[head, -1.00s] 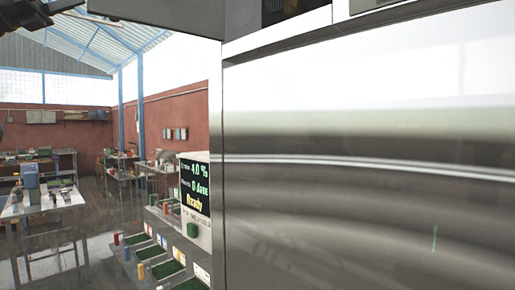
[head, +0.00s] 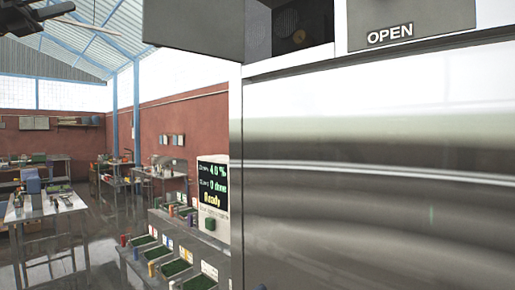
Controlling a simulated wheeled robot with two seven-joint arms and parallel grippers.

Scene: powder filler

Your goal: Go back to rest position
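A dark mechanical part, which looks like my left gripper (head: 38,18), hangs at the top left corner, high up and apart from everything else. Its fingers are too dark and cut off to tell whether they are open or shut. My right gripper is not in view. A large shiny steel panel (head: 380,210) fills the right half of the view. Above it is a grey plate (head: 400,20) marked OPEN.
A display (head: 213,187) reading Ready stands left of the steel panel. Near it are several green-filled trays (head: 175,267) with coloured containers. A metal table (head: 45,207) with items stands at the left. Floor shows between table and trays.

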